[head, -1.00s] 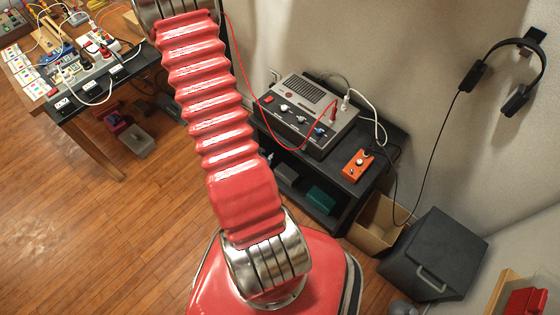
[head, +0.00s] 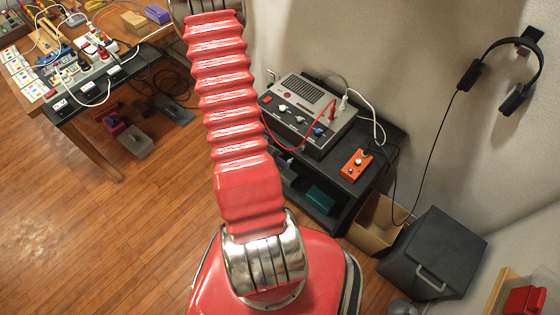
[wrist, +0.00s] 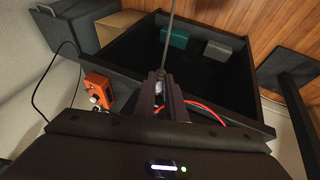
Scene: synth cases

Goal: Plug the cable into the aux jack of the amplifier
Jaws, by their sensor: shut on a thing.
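In the wrist view my gripper (wrist: 165,98) is closed around a small pale plug end (wrist: 158,88) of the cable. A thin grey strand (wrist: 170,30) rises from the fingers to the top edge. A red cable (wrist: 207,110) curves close behind the fingers; I cannot tell whether it joins the held plug. In the head view my gripper is out of sight past the top edge. The grey amplifier (head: 308,112) stands on a black shelf unit (head: 385,150), knobs on its front. The red cable (head: 303,146) runs to a red plug (head: 332,113) on its right side. The aux jack cannot be told apart.
An orange pedal (head: 356,164) sits on the shelf, with a white cable (head: 382,128) near it. Headphones (head: 490,75) hang on the wall. A dark box (head: 432,252) and a cardboard box (head: 378,223) stand on the floor. A cluttered desk (head: 150,62) is at left.

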